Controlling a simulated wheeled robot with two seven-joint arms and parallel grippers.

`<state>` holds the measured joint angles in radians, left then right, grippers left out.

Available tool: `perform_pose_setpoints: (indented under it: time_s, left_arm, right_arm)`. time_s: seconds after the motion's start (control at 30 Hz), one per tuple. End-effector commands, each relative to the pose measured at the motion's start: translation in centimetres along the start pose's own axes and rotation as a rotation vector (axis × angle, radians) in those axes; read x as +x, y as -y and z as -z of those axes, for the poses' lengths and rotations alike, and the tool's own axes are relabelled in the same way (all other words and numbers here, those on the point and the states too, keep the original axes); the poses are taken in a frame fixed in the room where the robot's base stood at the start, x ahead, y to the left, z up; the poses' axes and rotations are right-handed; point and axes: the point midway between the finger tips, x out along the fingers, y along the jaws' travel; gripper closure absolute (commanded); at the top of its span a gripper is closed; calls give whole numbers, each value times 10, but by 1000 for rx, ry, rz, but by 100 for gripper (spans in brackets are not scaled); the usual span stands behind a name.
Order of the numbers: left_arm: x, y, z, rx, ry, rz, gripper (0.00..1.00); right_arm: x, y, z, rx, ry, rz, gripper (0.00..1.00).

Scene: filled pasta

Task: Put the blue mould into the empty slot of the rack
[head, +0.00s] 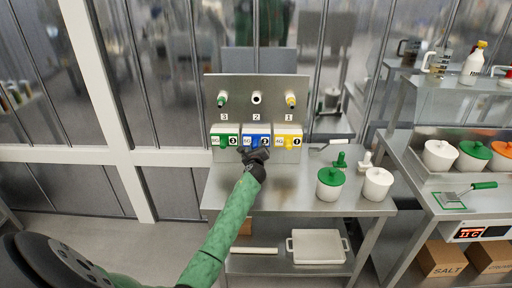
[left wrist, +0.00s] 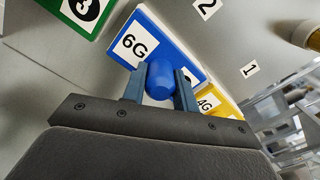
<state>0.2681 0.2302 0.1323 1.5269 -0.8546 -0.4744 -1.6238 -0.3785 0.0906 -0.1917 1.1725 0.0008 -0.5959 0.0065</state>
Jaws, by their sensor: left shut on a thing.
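The rack (head: 257,90) is an upright metal panel with three numbered positions, 3, 2 and 1 from left to right. The blue mould (head: 257,131), marked 6G, is at the middle position under the 2, between a green mould (head: 224,136) and a yellow mould (head: 288,137). My left gripper (head: 255,153) is at its lower front. In the left wrist view the gripper's fingers (left wrist: 160,85) are shut on the round blue knob of the blue mould (left wrist: 152,38). The mould's back is hidden, so I cannot tell how fully it is seated. My right gripper is out of view.
The rack stands on a metal table (head: 300,190). A green-lidded pot (head: 330,184) and a white pot (head: 377,184) stand to the right. A lower shelf holds a white tray (head: 318,247). Another counter is at the right.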

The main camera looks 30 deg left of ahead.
Motion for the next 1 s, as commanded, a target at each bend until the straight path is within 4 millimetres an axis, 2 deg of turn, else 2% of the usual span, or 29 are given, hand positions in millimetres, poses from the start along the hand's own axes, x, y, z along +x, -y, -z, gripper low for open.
perform_pose_setpoints:
  time_s: [0.4,0.43,0.53,0.73,0.8,1.0]
  left_arm:
    - [2,1,-2,0,2,1,95]
    - [2,1,-2,0,2,1,65]
    - [2,0,-2,0,2,1,46]
    - [2,0,-1,0,1,0,46]
    - [1,0,0,0,0,-1,35]
    - [1,0,0,0,0,0,35]
  right_arm:
    - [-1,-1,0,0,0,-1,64]
    - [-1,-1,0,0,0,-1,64]
    - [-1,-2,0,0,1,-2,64]
    - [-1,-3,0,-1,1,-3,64]
    - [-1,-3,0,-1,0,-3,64]
    - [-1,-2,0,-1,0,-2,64]
